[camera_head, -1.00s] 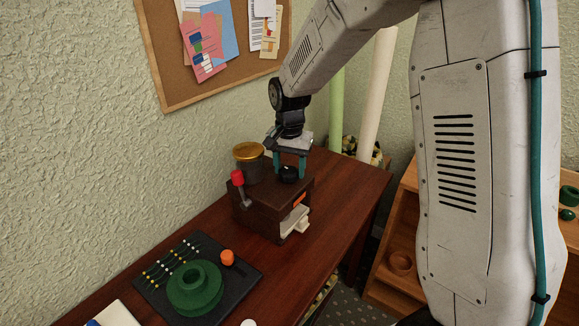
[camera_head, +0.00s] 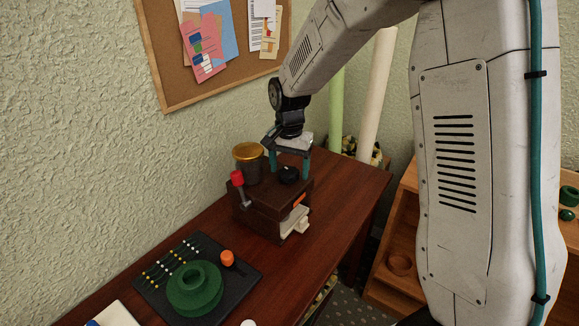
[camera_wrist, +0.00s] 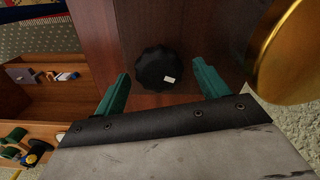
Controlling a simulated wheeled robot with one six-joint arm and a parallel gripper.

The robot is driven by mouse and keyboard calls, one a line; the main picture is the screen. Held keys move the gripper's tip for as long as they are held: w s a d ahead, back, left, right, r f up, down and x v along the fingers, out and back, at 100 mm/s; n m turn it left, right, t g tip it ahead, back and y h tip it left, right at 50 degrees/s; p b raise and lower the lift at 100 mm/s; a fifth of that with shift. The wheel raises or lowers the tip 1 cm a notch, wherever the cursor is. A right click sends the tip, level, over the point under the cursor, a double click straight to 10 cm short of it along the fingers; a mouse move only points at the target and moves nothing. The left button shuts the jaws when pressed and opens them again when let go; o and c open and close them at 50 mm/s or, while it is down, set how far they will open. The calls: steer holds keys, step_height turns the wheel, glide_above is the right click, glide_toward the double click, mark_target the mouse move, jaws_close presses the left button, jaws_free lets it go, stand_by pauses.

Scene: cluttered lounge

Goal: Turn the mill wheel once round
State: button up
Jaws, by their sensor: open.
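The mill (camera_head: 262,212) is a dark brown wooden box on the table, with a gold-lidded jar and a red-knobbed lever on it. Its black fluted wheel (camera_head: 289,175) sits on the top face and also shows in the wrist view (camera_wrist: 155,68), with a small pale mark right of its centre. My gripper (camera_head: 290,164) is above the mill top. Its teal fingers are spread wide, one on either side of the wheel in the wrist view (camera_wrist: 155,80), with a gap on both sides. Nothing is between the fingertips but the wheel, and whether they reach its height is unclear.
The gold lid (camera_wrist: 290,55) stands close beside one finger in the wrist view. A dark tray (camera_head: 235,265) with a green ringed piece (camera_head: 194,287) and an orange knob (camera_head: 227,257) lies nearer on the table. A wooden shelf (camera_head: 385,290) is at right.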

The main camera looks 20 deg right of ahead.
mark_target(289, 170)
steer(key=shift+r, duration=0.1)
step_height(289, 170, up, 8)
steer(key=shift+f, duration=0.15)
steer(key=shift+a, duration=0.1)
stand_by(0.5)
